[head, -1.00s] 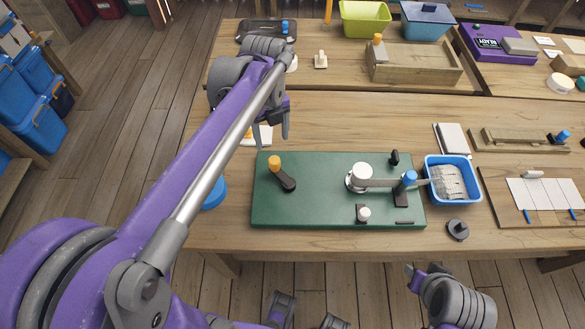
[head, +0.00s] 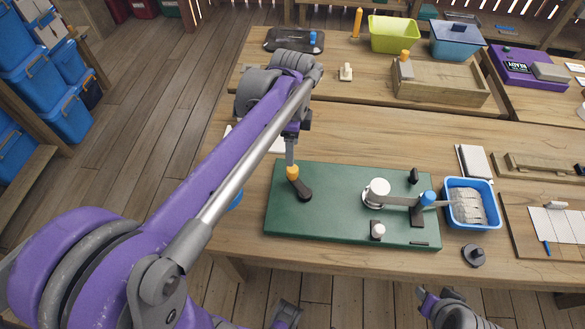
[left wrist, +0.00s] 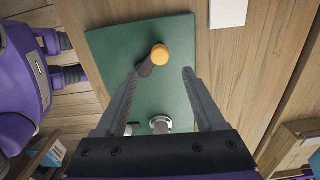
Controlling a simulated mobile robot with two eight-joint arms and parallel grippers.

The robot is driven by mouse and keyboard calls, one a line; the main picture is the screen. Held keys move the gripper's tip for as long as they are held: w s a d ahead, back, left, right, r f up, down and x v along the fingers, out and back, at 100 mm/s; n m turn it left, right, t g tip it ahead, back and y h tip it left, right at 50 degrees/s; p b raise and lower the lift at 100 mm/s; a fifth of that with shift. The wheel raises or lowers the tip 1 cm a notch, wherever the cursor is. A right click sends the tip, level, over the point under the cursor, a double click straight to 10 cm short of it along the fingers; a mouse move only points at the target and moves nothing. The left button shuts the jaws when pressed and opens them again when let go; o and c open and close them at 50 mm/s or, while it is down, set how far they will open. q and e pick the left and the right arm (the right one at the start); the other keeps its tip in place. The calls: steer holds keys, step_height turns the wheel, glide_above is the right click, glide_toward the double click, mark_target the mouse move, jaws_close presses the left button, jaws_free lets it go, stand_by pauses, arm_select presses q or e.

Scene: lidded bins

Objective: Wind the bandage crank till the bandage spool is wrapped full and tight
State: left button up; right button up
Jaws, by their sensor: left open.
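A green board (head: 325,225) lies on the wooden table. At its left is the crank, a dark arm (head: 304,190) with an orange knob (head: 293,172). The pale bandage spool (head: 377,187) stands right of centre; a grey strip (head: 402,200) runs from it past a blue-topped post (head: 427,198) to a blue bin (head: 447,215). My left gripper (head: 291,160) points down just above the knob. In the left wrist view, its open fingers (left wrist: 160,73) have the orange knob (left wrist: 159,54) between and slightly beyond their tips. My right gripper (head: 426,297) is low at the bottom edge, its jaws unclear.
A small black peg (head: 413,175) and a white-topped block (head: 377,231) stand on the board. A dark round knob (head: 474,256) sits right of it. A white pad (head: 474,163) lies behind the bin. Bare table lies behind the board.

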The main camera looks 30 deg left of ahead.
mark_target(293, 168)
arm_select(q)
step_height(293, 168, down, 10)
steer(key=shift+f+b, duration=0.1)
steer(key=shift+b, duration=0.35)
jaws_close()
stand_by(1.3)
